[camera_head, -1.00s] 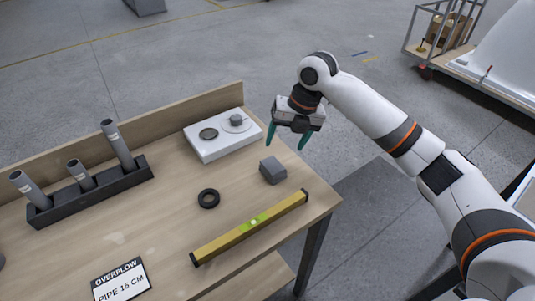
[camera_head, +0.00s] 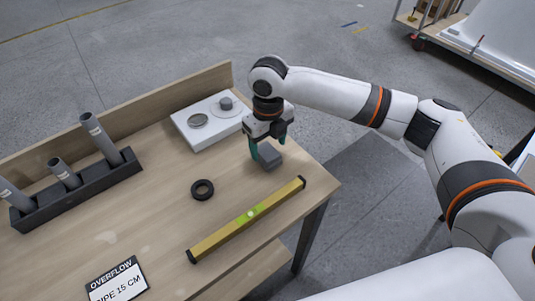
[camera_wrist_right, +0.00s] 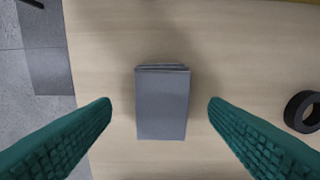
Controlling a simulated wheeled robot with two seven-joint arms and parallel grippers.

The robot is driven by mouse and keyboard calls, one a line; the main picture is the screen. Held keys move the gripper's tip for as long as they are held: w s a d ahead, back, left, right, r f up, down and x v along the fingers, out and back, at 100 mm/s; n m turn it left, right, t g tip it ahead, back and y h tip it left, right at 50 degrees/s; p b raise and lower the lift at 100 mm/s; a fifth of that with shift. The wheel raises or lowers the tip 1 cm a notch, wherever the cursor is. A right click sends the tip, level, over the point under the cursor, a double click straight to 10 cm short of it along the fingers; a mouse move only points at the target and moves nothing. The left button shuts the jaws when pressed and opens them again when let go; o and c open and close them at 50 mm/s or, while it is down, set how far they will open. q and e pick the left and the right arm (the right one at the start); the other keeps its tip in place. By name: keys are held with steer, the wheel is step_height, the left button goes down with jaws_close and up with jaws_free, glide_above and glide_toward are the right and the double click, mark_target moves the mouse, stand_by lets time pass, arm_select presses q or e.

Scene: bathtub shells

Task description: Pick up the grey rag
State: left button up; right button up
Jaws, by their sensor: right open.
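The grey rag (camera_head: 268,157) is a small folded block lying on the wooden table near its right edge. In the right wrist view the rag (camera_wrist_right: 162,103) lies in the middle, between my two green fingers, with bare table on both sides of it. My right gripper (camera_head: 268,148) is open and points down above the rag, partly covering it in the head view. In the right wrist view the open fingers (camera_wrist_right: 160,110) do not touch the rag. My left gripper is not in view.
A yellow level (camera_head: 247,219) and a black ring (camera_head: 202,190) lie nearby on the table (camera_head: 160,225). A white box (camera_head: 190,137) with round parts stands behind. A dark rack (camera_head: 75,195) holds several grey pipes. An OVERFLOW sign (camera_head: 116,279) lies in front.

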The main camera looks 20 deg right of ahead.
mark_target(267, 151)
step_height(267, 151, down, 3)
steer(key=shift+a+f, duration=0.1)
steer(key=shift+f, duration=0.1)
steer(key=c, duration=1.1)
steer(key=shift+o, duration=0.2)
step_height(267, 151, up, 10)
steer(key=shift+r, duration=0.1)
steer(key=o, duration=0.4)
steer(key=c, duration=0.3)
